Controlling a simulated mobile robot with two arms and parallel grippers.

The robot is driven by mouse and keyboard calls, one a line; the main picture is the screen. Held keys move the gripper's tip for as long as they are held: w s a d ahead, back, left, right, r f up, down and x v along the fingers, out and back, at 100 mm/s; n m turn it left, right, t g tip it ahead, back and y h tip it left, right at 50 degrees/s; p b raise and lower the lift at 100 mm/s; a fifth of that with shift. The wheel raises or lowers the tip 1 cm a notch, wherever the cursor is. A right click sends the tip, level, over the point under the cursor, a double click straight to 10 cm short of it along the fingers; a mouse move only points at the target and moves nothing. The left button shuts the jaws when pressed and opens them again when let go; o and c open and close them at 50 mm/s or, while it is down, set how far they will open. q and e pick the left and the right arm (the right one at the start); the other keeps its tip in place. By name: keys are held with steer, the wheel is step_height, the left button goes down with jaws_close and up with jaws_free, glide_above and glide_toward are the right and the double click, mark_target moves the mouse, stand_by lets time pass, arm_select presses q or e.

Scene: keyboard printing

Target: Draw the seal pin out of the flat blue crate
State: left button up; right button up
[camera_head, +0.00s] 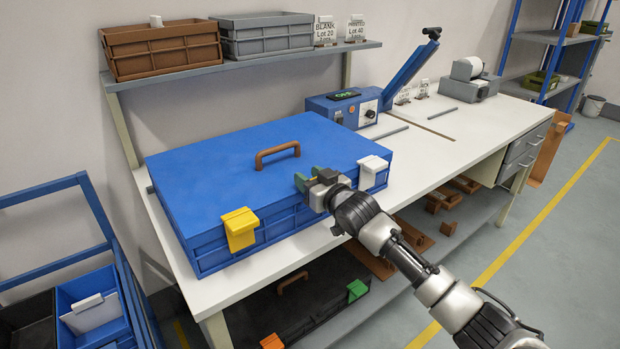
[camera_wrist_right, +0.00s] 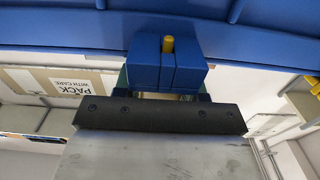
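The flat blue crate (camera_head: 215,165) lies on the bench, its lid closed, with a brown handle (camera_head: 277,153) on top. A yellow clasp (camera_head: 240,229) and a white clasp (camera_head: 373,171) hang on its front edge. My right gripper (camera_head: 309,178) is at the front edge between the clasps, its green fingers apart. In the right wrist view, a split blue block (camera_wrist_right: 145,68) on the crate's side sits before the fingers, with a yellow pin end (camera_wrist_right: 168,44) showing at its middle. The block hides most of the fingers; I see no grip on the pin. My left gripper is out of view.
A blue machine with a raised lever (camera_head: 345,107) stands behind the crate's right end. A shelf above holds a brown crate (camera_head: 162,50) and a grey crate (camera_head: 262,35). A dark crate (camera_head: 300,300) lies under the bench. The bench front right is clear.

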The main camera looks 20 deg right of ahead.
jaws_close()
steer(key=shift+r, duration=0.15)
steer(key=shift+r+p, duration=1.7)
steer(key=shift+p, duration=0.15)
steer(key=shift+r, duration=0.1)
step_height(320, 180, up, 4)
steer(key=p, duration=0.4)
steer(key=shift+f, duration=0.2)
